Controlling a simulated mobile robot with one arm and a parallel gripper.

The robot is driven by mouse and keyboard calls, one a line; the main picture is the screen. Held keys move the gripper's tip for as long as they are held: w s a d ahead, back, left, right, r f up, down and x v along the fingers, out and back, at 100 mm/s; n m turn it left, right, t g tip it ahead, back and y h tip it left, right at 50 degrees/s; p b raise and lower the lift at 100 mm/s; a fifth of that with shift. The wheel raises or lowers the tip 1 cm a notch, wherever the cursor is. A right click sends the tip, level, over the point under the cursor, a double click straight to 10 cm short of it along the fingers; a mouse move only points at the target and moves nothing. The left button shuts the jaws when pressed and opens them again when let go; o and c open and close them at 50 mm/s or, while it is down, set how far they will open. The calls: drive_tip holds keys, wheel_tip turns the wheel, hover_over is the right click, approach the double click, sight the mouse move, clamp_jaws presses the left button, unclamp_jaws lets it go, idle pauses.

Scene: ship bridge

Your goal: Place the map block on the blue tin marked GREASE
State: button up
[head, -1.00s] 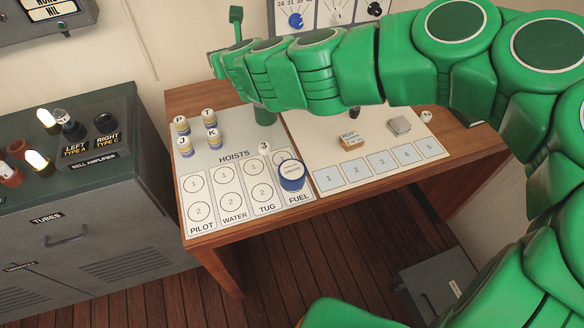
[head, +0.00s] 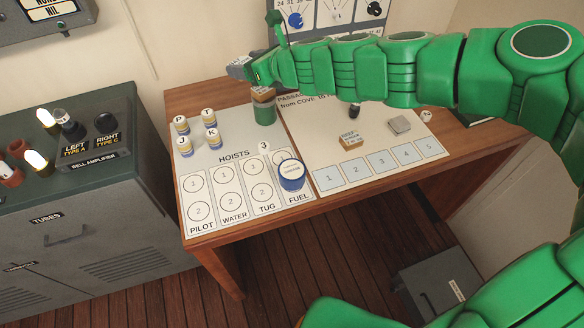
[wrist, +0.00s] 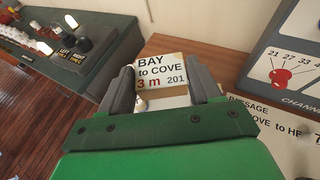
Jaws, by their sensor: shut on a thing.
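A map block (wrist: 160,72) with a pale top reading "BAY to COVE 3 m 201" sits between the two grey fingers of my gripper (wrist: 162,90) in the wrist view. My gripper is shut on it. In the head view my gripper (head: 239,67) is above the back left part of the desk, and I cannot clearly make out the held block there. The blue tin (head: 292,176) with a white lid label stands in the FUEL column of the HOISTS board, to the right and nearer than my gripper, well apart from it.
A green cylinder (head: 264,112) bears another wooden block (head: 263,94), just below and right of my gripper. Several small tins marked P, T, J, K stand left. A REEF block (head: 351,141) and a grey block (head: 399,125) lie on the numbered sheet (head: 320,120). A dial panel (head: 330,16) stands behind.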

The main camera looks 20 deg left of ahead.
sight(300, 170)
drive_tip(key=shift+s+d+r+n+g, duration=0.3)
drive_tip(key=shift+s+d+n+g, duration=1.7)
drive_tip(key=shift+d, duration=2.15)
drive_tip(key=shift+s+d+r+n+g, duration=0.25)
drive_tip(key=shift+s+d+n+g, duration=1.75)
drive_tip(key=shift+d, duration=2.15)
drive_tip(key=shift+m+g, duration=0.3)
drive_tip(key=shift+w+a+f, duration=0.1)
drive_tip(key=shift+w+f, duration=0.05)
drive_tip(key=shift+f, duration=4.55)
drive_tip(key=shift+w+f, duration=0.15)
drive_tip(key=shift+f, duration=4.55)
drive_tip(key=o, duration=1)
drive_tip(key=shift+f, duration=0.1)
drive_tip(key=shift+o, duration=0.2)
drive_tip(key=v, duration=1.2)
drive_tip(key=shift+r, duration=0.4)
